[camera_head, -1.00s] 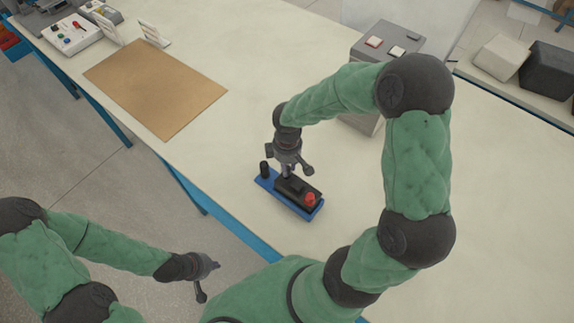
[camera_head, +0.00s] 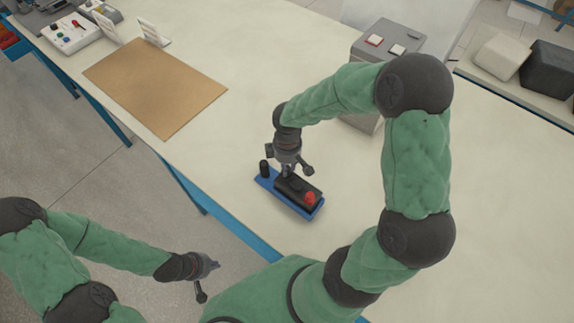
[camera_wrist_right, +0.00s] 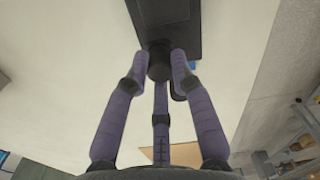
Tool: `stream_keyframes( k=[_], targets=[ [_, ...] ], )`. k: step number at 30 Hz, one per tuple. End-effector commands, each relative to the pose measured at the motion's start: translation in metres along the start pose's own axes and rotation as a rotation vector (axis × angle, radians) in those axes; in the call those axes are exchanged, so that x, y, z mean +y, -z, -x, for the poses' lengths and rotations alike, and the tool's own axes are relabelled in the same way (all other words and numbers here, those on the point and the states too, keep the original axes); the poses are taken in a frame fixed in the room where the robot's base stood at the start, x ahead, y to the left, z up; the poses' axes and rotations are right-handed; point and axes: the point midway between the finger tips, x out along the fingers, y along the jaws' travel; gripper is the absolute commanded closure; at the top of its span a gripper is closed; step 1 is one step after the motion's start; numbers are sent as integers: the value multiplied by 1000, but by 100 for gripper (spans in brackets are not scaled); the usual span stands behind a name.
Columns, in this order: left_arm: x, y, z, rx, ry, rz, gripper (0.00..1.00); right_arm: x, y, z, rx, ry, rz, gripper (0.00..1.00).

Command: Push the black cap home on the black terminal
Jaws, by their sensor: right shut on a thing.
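My right gripper (camera_head: 287,173) points down over the black battery block (camera_head: 292,188), at the end away from the red cap (camera_head: 310,198). In the right wrist view its fingers are shut on the black cap (camera_wrist_right: 159,67), a round dark piece at the edge of the block (camera_wrist_right: 166,18). The black terminal is hidden under the cap and fingers, so I cannot tell how far down the cap sits. My left gripper (camera_head: 208,280) hangs away from the table at lower left, too small to tell whether it is open.
The block sits on a blue tray (camera_head: 300,211), with a black upright post (camera_head: 264,168) at its left end. A brown board (camera_head: 155,85) lies at the back left. A grey box with buttons (camera_head: 370,60) stands behind my right arm. The table left of the tray is clear.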

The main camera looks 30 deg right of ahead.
Motion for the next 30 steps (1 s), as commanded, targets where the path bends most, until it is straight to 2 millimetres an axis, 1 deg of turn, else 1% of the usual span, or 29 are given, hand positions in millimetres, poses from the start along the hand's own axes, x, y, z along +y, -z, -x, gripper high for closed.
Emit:
stream_keyframes(
  k=[10,11,12,13,20,21,23,24,30],
  targets=[
    [0,0,-1,0,0,0,100,-1,0,-2,-2,2,0,89],
    [0,0,-1,0,0,0,100,-1,0,-2,-2,2,0,67],
    [0,0,-1,0,0,0,100,-1,0,-2,-2,2,0,56],
    [0,0,-1,0,0,0,100,-1,0,-2,-2,2,0,48],
    [0,0,-1,0,0,0,100,0,0,-1,-1,1,0,48],
    [0,0,-1,0,0,0,100,0,0,-1,-1,1,0,42],
    [0,0,-1,0,0,0,100,0,0,-1,-1,1,0,27],
    [0,0,-1,0,0,0,100,0,0,-1,-1,1,0,24],
    [0,0,-1,0,0,0,100,0,0,-1,-1,1,0,24]
  ],
)
